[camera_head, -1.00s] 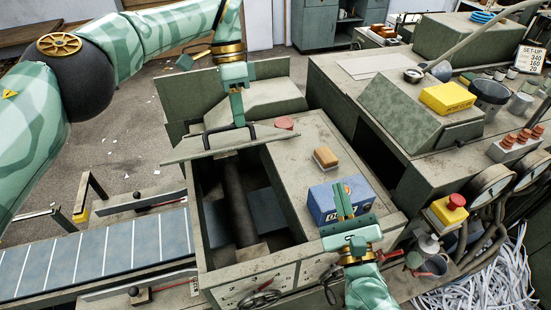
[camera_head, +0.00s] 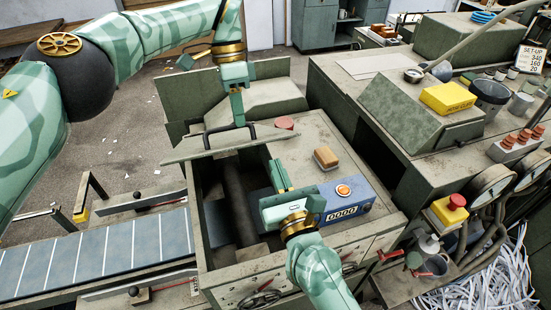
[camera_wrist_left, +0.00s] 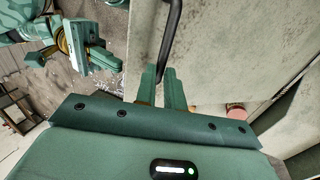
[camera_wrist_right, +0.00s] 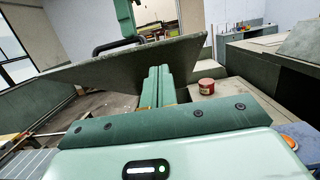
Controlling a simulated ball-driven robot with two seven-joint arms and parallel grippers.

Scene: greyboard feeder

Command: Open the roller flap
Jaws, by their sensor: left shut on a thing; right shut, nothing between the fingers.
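The roller flap (camera_head: 190,153) is a grey-green plate with a black bar handle (camera_head: 213,134). It is raised at a tilt at the back of the feeder opening, and the right wrist view shows it from below (camera_wrist_right: 120,68). My left gripper (camera_head: 239,122) is shut on the handle, also seen in the left wrist view (camera_wrist_left: 168,75). My right gripper (camera_head: 277,164) is shut and empty, above the opening's right edge and in front of the flap. In the right wrist view its fingertips (camera_wrist_right: 159,70) overlap the flap; contact is unclear. A dark roller (camera_head: 237,200) lies in the opening.
A blue counter box (camera_head: 366,190) with an orange button, an orange-brown block (camera_head: 326,157) and a red round pot (camera_head: 284,122) stand on the feeder top to the right. A blue conveyor (camera_head: 95,255) runs to the left.

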